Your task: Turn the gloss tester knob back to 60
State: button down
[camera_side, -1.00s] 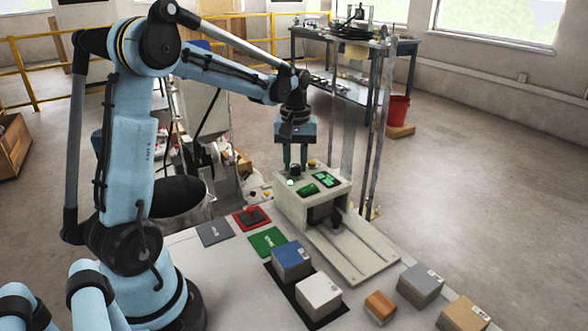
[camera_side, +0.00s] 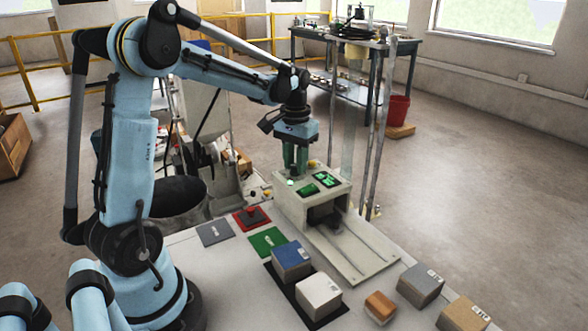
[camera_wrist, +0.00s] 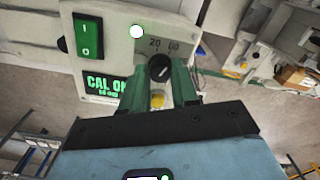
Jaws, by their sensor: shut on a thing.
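The gloss tester (camera_side: 290,205) is a pale box on the bench with green-lit panels on top. Its black knob (camera_wrist: 160,67) shows in the wrist view below the printed numbers 20 and 60. A light pointer mark is on the knob, but I cannot tell exactly which number it points at. My gripper (camera_wrist: 162,82) has its green fingers on either side of the knob, shut on it. In the side view my gripper (camera_side: 295,168) points down at the tester's top and hides the knob.
Blue (camera_side: 291,259) and white (camera_side: 319,295) blocks stand on the bench in front.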

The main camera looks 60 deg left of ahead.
aim_at(295, 165)
dwell(0.3)
jog(key=c, duration=0.9)
grip_release()
jog(key=shift+o, duration=0.2)
jog(key=shift+r, duration=0.1)
notch_tip(295, 165, up, 12)
jog(key=s+d+f+m+t, duration=0.2)
jog(key=s+d+f+t, duration=0.1)
jog(key=d, duration=0.5)
jog(key=s+d+f+m+t, duration=0.2)
jog(key=s+d+f+t, duration=0.2)
jog(key=d, duration=0.5)
notch_tip(295, 165, down, 2)
jog(key=shift+s+d+m, duration=0.25)
jog(key=shift+s+m, duration=0.05)
jog(key=shift+s, duration=0.85)
